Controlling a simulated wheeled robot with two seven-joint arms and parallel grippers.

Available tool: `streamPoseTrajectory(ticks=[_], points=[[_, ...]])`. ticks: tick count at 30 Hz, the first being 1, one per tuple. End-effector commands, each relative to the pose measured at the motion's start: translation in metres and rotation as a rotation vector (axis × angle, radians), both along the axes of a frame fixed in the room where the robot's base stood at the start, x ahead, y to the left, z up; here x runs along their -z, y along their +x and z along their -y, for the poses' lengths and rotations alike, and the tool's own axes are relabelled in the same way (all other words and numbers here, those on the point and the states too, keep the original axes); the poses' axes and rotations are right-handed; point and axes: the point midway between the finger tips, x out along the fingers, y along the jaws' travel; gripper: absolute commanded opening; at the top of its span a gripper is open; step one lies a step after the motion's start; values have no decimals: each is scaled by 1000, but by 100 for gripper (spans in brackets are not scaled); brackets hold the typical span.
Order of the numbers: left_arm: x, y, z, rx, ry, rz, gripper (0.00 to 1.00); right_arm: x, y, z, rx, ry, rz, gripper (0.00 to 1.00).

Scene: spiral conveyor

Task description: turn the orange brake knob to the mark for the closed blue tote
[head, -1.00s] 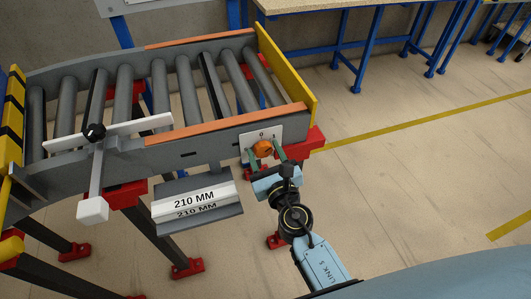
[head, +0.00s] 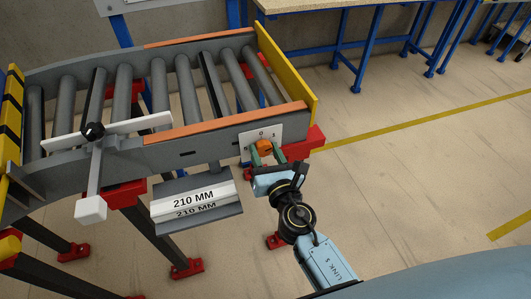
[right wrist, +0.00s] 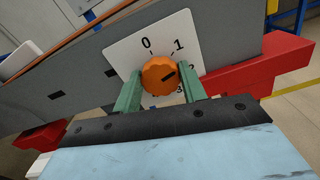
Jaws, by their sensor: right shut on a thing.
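The orange brake knob (head: 265,147) is on a white dial plate (head: 247,140) at the near side of the roller conveyor's right end. In the right wrist view the knob (right wrist: 158,72) has a dark pointer line slanting right and slightly up. The marks 0 and 1 show above it; a 2 and a 3 at its right are partly hidden by a finger. My right gripper (head: 266,157) is shut on the knob, one green finger on each side. My left gripper is not in view. No blue tote is in sight.
The roller conveyor (head: 200,140) has a yellow end plate (head: 287,75). A red bracket (head: 305,142) sits beside the dial. A white-and-grey 210 MM sign (head: 193,199) hangs left of my right gripper. A white-ended lever (head: 90,209) stands further left. The floor at right is free.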

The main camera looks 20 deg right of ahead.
Motion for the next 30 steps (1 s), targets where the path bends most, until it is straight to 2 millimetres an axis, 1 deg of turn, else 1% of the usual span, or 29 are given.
streamPoseTrajectory(ticks=[6, 15, 22, 30], points=[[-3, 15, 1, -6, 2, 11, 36, 1, 0, 1, 0, 201, -6, 19], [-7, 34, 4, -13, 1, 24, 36, 1, 0, 2, 0, 425, -14, 19], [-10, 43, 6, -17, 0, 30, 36, 1, 0, 2, 0, 529, -17, 19], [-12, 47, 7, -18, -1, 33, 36, 1, 0, 2, 1, 574, -19, 19]])
